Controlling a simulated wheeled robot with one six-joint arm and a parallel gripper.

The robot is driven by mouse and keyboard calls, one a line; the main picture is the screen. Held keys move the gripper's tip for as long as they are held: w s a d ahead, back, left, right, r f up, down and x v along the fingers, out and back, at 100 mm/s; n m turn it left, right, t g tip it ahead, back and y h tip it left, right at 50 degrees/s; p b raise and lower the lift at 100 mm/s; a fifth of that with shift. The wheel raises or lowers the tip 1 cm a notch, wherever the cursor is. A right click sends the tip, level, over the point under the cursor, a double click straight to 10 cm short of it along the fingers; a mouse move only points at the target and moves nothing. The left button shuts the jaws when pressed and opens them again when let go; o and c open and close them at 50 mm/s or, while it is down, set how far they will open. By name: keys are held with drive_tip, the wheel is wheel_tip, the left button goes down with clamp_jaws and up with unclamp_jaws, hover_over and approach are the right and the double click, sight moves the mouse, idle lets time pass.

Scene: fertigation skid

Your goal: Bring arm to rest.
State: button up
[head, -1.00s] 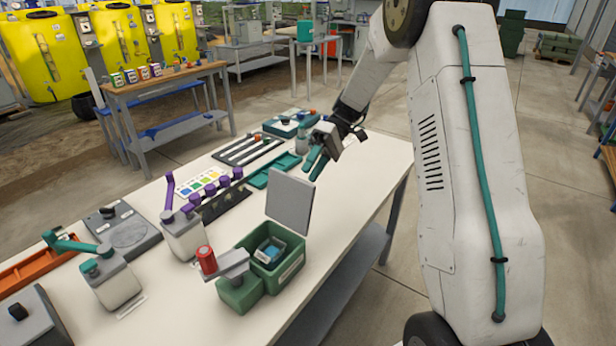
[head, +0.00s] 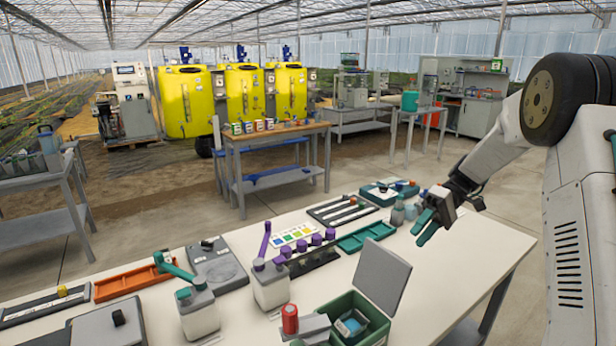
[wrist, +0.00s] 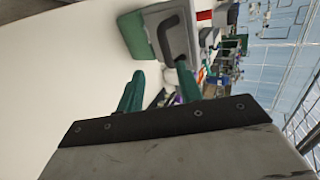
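My gripper (head: 428,226) is at the right in the head view, above the far right part of the white table (head: 478,262). Its teal fingers point down and to the left. In the wrist view the two fingers (wrist: 160,90) stand apart with nothing held between them. The arm is bent, with its upper link at the right edge of the head view.
A green box (head: 366,308) with its grey lid raised stands at the table's front. A teal tray (head: 366,236), a white jug with a purple handle (head: 270,288) and a red cap (head: 290,318) are nearby. Floor right of the table is clear.

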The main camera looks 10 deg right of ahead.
drive_tip(key=s+a+r+m+t+h, duration=0.1)
drive_tip(key=s+a+r+t+h, duration=0.1)
drive_tip(key=s, duration=0.9)
drive_tip(key=s+a+r+m+t+h, duration=0.2)
drive_tip(key=s+a+r+h, duration=0.1)
drive_tip(key=s, duration=0.8)
drive_tip(key=s+a+r+m+t+h, duration=0.1)
drive_tip(key=s+a+r+t+h, duration=0.1)
drive_tip(key=s, duration=0.9)
wheel_tip(320, 180, up, 2)
drive_tip(key=a+h, duration=0.1)
drive_tip(key=h, duration=0.2)
drive_tip(key=shift+m+t, duration=0.4)
drive_tip(key=shift+a+r, duration=0.1)
